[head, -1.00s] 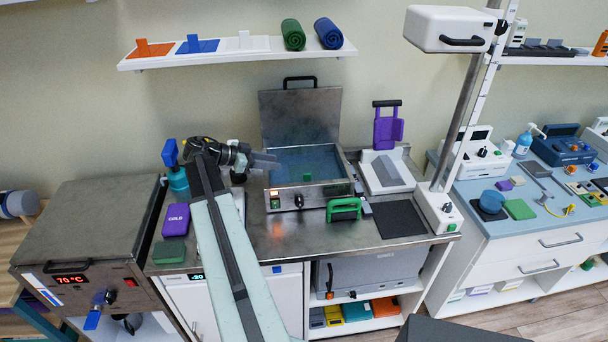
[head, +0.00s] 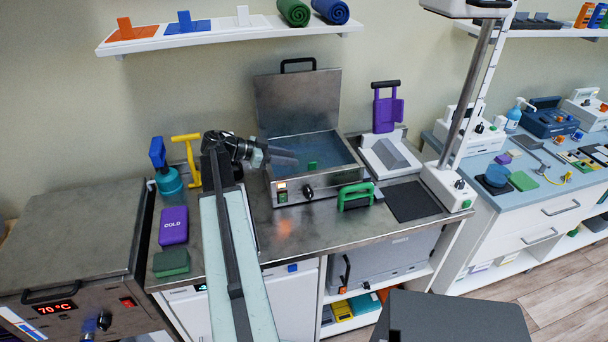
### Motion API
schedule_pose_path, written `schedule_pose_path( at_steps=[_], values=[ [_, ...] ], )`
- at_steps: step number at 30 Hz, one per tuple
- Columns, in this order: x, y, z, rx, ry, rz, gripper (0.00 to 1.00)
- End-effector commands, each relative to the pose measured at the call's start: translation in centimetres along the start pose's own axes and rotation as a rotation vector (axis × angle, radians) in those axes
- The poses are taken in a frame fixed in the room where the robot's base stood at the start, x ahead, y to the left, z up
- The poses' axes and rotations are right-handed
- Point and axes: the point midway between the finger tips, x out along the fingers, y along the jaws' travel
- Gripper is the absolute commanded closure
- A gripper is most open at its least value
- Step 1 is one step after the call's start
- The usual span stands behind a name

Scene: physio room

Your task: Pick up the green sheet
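A small green upright piece (head: 313,166) shows in the open metal bath (head: 346,181) in the head view. It looks like the tab of a green sheet; any flat part is hidden by the water or too unclear to see. My gripper (head: 287,157) is over the left part of the bath, left of the green piece and apart from it. Its dark fingers point right. I cannot tell whether they are open or shut, and I see nothing held between them.
The raised bath lid (head: 298,97) stands behind. A green-handled tool (head: 355,196) is at the bath's front right. A green block (head: 171,262) and purple cold pack (head: 173,225) lie left. A flat green pad (head: 523,181) lies on the blue counter.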

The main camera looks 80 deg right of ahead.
Motion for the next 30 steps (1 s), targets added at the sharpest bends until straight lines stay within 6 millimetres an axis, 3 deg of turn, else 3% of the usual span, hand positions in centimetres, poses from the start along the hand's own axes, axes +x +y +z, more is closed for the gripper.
schedule_pose_path(
  at_steps=[2, 8, 13, 20, 27, 30],
  values=[
    [0.4, 0.0, 1.0, 0.0, 0.0, 0.0, 0.66],
    [1.0, 0.2, 0.8, 0.002, 0.0, 0.006, 0.66],
    [3.5, 0.3, 0.8, 0.006, 0.0, 0.013, 0.66],
    [5.1, 0.1, 0.6, 0.007, 0.0, 0.016, 0.66],
    [9.1, -0.1, 0.6, 0.008, 0.0, 0.018, 0.66],
    [9.4, -0.1, 0.4, 0.007, 0.0, 0.017, 0.66]
  ],
)
